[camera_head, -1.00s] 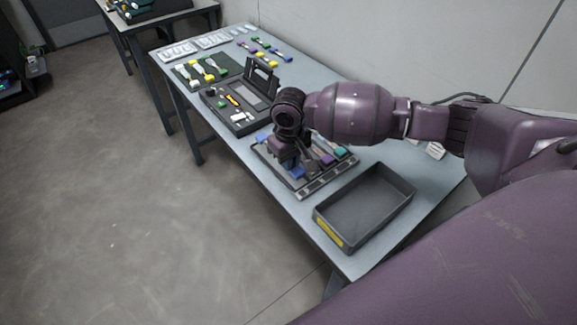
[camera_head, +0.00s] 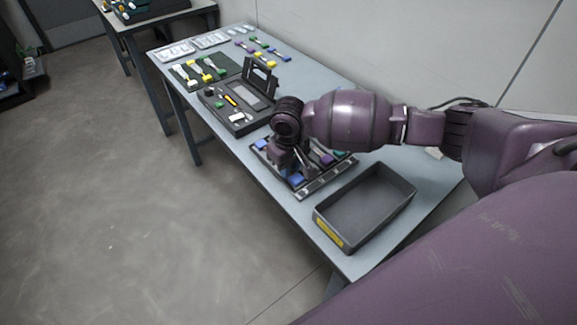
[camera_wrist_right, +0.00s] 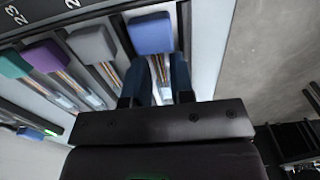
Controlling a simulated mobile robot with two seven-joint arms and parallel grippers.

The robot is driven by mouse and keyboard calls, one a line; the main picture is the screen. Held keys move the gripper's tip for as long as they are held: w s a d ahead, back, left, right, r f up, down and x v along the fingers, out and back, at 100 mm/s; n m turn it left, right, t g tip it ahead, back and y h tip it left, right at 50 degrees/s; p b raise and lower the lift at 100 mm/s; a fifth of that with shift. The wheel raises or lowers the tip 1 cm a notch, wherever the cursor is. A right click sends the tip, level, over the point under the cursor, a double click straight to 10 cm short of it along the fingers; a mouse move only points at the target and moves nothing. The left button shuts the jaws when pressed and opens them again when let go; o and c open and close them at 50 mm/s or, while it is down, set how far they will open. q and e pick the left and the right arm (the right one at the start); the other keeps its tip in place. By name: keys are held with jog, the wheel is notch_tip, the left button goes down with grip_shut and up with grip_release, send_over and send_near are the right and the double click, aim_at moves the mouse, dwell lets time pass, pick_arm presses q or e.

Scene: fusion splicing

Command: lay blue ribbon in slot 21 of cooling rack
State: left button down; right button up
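The blue ribbon shows in the head view as two blue end blocks (camera_head: 295,180) on either side of my right gripper (camera_head: 283,160). In the right wrist view one blue block (camera_wrist_right: 152,33) is just beyond the fingertips. The two dark fingers of my right gripper (camera_wrist_right: 160,78) stand close on both sides of the ribbon's clear middle and look shut on it. The ribbon is over the outermost slot on the floor side of the cooling rack (camera_head: 318,188), low and roughly in line with its neighbours. I cannot tell whether it touches the slot bottom. My left gripper is not in view.
Grey (camera_wrist_right: 92,42), purple (camera_wrist_right: 42,58) and teal (camera_wrist_right: 8,64) blocks lie in neighbouring slots. An empty dark bin (camera_head: 365,205) stands beside the rack. The splicer (camera_head: 240,100), with its lid up, is on the other side. The table edge is close to the rack.

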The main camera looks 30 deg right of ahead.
notch_tip(320, 180, up, 6)
jog(key=shift+f+p, duration=0.1)
jog(key=shift+p, duration=0.65)
notch_tip(320, 180, up, 6)
jog(key=p, duration=0.1)
jog(key=shift+r, duration=0.2)
